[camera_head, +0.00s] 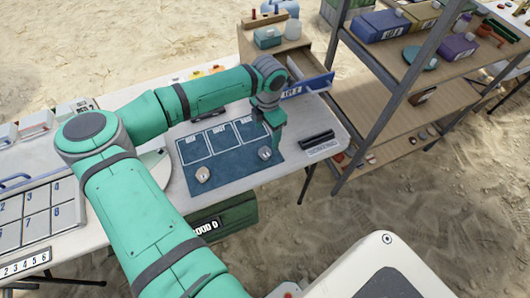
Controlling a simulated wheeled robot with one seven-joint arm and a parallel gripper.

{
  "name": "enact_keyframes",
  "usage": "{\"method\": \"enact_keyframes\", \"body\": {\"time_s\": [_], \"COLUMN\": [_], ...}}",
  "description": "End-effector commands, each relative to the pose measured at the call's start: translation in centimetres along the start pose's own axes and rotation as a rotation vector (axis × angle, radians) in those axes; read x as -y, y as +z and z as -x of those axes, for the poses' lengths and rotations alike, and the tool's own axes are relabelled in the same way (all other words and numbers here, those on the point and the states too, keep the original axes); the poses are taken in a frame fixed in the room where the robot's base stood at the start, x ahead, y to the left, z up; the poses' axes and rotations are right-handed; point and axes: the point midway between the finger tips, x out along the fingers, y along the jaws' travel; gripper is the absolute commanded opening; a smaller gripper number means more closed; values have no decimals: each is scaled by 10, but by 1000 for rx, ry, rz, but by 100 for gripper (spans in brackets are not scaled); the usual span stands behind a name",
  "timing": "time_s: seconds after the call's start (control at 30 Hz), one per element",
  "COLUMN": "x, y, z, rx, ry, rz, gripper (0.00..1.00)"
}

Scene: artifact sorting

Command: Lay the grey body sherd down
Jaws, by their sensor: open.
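A blue-grey sorting mat (234,167) lies on the white table, with three outlined boxes along its far side; their labels are too small to read surely. A small grey sherd (264,154) lies on the right part of the mat, in front of the boxes. A paler, beige-grey piece (203,174) lies on the mat's left front part. My gripper (274,148) points down just right of and behind the grey sherd. Its jaws are open, and the sherd seems free of them. The fingertips are small and partly hidden, so any contact cannot be told.
A black tool (317,139) lies on the table right of the mat. A wooden cabinet with an open blue-fronted drawer (307,88) stands behind. A metal shelf rack (400,100) stands at the right. A numbered tray (38,213) is at the left.

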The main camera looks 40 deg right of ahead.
Motion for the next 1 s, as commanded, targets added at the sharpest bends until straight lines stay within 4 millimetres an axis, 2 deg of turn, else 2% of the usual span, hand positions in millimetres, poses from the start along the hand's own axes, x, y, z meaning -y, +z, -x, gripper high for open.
{"method": "enact_keyframes", "body": {"time_s": [0.17, 0.4, 0.67, 0.9, 1.0], "x": [-2, -2, -1, 1, 1], "y": [-2, -3, -5, -10, -10], "z": [-16, -49, -66, -99, -106], "rx": [-7, -5, -4, -4, -4], "ry": [3, 3, 3, 2, 4], "rz": [2, 2, 2, 1, 1], "gripper": [67, 67, 67, 67, 67]}}
